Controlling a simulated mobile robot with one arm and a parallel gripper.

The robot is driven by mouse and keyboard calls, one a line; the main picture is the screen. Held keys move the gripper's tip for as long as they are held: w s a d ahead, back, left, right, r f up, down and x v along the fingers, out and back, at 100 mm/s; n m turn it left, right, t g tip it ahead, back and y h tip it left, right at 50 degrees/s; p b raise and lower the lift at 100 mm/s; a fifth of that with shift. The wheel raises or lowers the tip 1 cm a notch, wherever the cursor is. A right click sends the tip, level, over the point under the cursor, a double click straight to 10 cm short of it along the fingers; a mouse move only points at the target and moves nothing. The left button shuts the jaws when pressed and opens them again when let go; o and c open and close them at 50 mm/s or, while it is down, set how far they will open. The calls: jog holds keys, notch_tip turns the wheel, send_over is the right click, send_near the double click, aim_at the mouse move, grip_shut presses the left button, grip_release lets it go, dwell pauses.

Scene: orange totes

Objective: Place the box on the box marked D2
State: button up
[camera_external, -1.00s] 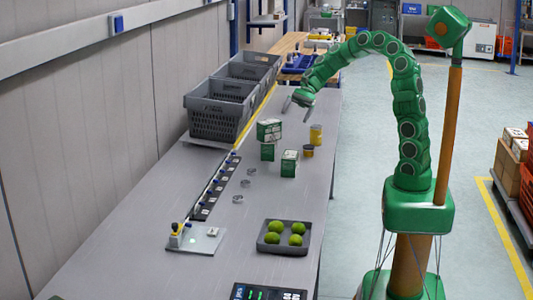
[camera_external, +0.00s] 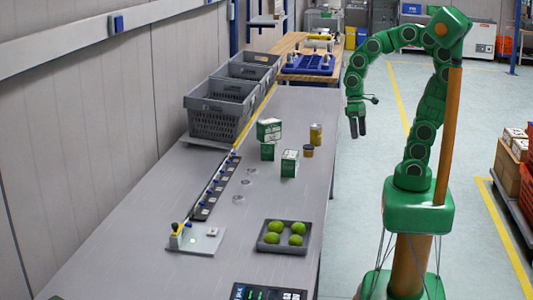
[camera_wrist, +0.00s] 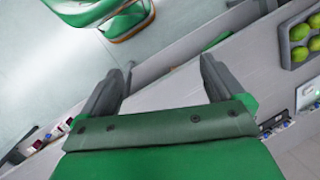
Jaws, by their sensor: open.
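A green and white box (camera_external: 269,130) appears to sit on top of a smaller-looking green box (camera_external: 267,151) on the grey table. A third green and white box (camera_external: 289,163) stands on the table to the right and nearer. Markings are too small to read, so I cannot tell which is D2. My gripper (camera_external: 357,128) hangs fingers down, beyond the table's right edge and apart from the boxes. In the wrist view my gripper (camera_wrist: 160,78) has its fingers apart with nothing between them. No box shows there.
A yellow can (camera_external: 316,134) and a short yellow-brown tin (camera_external: 308,151) stand right of the boxes. Grey crates (camera_external: 220,118) line the back left. A grey tray (camera_external: 268,247) of green fruit lies near the front. The right table edge is clear.

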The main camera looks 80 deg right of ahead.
jog(key=s+d+n+h, duration=0.2)
jog(key=s+d+n, duration=0.1)
jog(key=s, duration=0.4)
jog(key=shift+s+d+f+n+h, duration=0.2)
jog(key=shift+s+f+n+h, duration=0.2)
jog(key=shift+f, duration=0.05)
dwell(0.7)
